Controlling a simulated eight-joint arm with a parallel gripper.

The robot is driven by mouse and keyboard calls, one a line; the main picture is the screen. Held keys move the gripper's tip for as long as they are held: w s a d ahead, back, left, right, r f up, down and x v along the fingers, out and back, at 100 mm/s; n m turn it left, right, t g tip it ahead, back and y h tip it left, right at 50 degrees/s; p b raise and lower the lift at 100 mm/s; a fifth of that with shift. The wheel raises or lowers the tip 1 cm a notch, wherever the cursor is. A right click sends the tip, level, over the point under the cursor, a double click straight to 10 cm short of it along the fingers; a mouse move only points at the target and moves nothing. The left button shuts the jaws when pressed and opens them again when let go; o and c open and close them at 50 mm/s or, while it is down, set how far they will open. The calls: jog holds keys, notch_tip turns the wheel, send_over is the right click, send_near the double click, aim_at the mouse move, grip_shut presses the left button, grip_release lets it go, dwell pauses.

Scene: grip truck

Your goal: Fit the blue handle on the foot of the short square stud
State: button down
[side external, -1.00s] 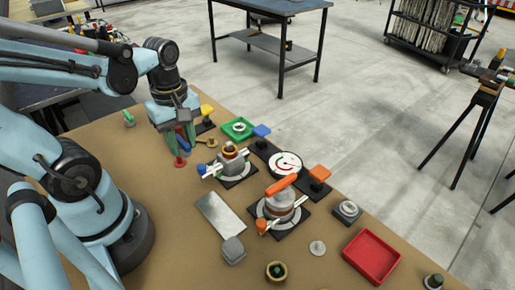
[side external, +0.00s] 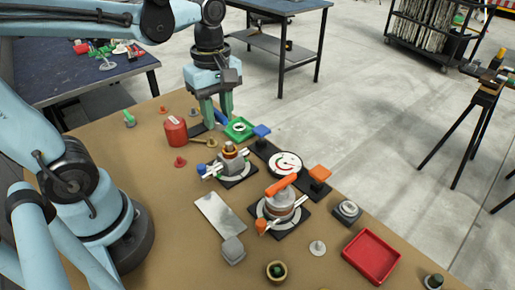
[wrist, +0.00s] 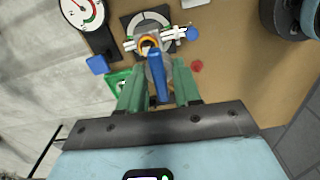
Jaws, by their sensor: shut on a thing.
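The blue handle (wrist: 157,75) stands out between my gripper's green fingers in the wrist view, pointing toward the nearer fixture. My gripper (side external: 216,121) is shut on it, and part of the handle (side external: 221,118) shows between the fingers in the side view. The gripper is beyond the nearer fixture, beside the green tray, apart from the fixture. That grey fixture (side external: 230,164) stands on a dark plate with an orange ring on top and white rods at its side. It also shows in the wrist view (wrist: 148,28). I cannot clearly pick out the short square stud.
The green tray (side external: 232,137), red can (side external: 176,130) and dial gauge (side external: 285,163) are close by. A second fixture (side external: 281,203) carries an orange handle (side external: 281,185). A red tray (side external: 371,281) lies at the front right. The board's left middle is mostly bare.

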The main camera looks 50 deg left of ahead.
aim_at(227, 125)
jog(key=shift+w+a+r, duration=0.1)
jog(key=shift+w+a, duration=0.05)
jog(key=shift+w, duration=0.4)
jog(key=shift+w+a+r, duration=0.1)
jog(key=shift+w, duration=0.45)
jog(key=shift+f, duration=2.5)
jog(key=shift+f, duration=0.35)
jog(key=shift+f, duration=0.25)
jog(key=shift+f, duration=0.9)
jog(key=shift+c, duration=1.9)
grip_release()
jog(key=shift+r, duration=3.75)
